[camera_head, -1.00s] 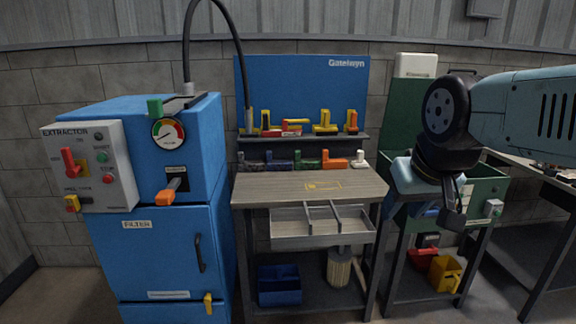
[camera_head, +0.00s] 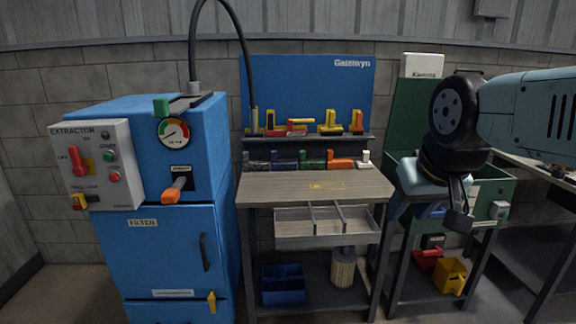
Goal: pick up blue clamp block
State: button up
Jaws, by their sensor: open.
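A small blue block (camera_head: 285,162), apparently the blue clamp block, stands in the row at the back of the wooden workbench (camera_head: 262,190). It sits between a dark grey block (camera_head: 258,163) and a green block (camera_head: 312,161). My gripper (camera_head: 460,210) hangs at the right, pointing down in front of the green bin stand, well to the right of the block. Its dark fingers are small and partly overlapped in this view. The gripper is open, and I see nothing held in it.
An orange block (camera_head: 341,163) and a white piece (camera_head: 365,159) continue the row. A shelf (camera_head: 355,137) with yellow, red and orange pieces is above. The blue extractor cabinet (camera_head: 170,250) stands left, the green bin (camera_head: 492,188) right. The benchtop front is clear.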

aim_at(276, 166)
jog(key=u, duration=0.55)
jog(key=k, duration=0.6)
jog(key=u, duration=0.85)
jog(key=k, duration=0.7)
jog(key=u, duration=0.5)
jog(key=i, duration=1.8)
jog(key=z, duration=0.75)
jog(key=i, duration=1.05)
jog(key=z, duration=1.15)
jog(key=i, duration=0.7)
jog(key=z, duration=0.45)
jog(key=k, duration=0.15)
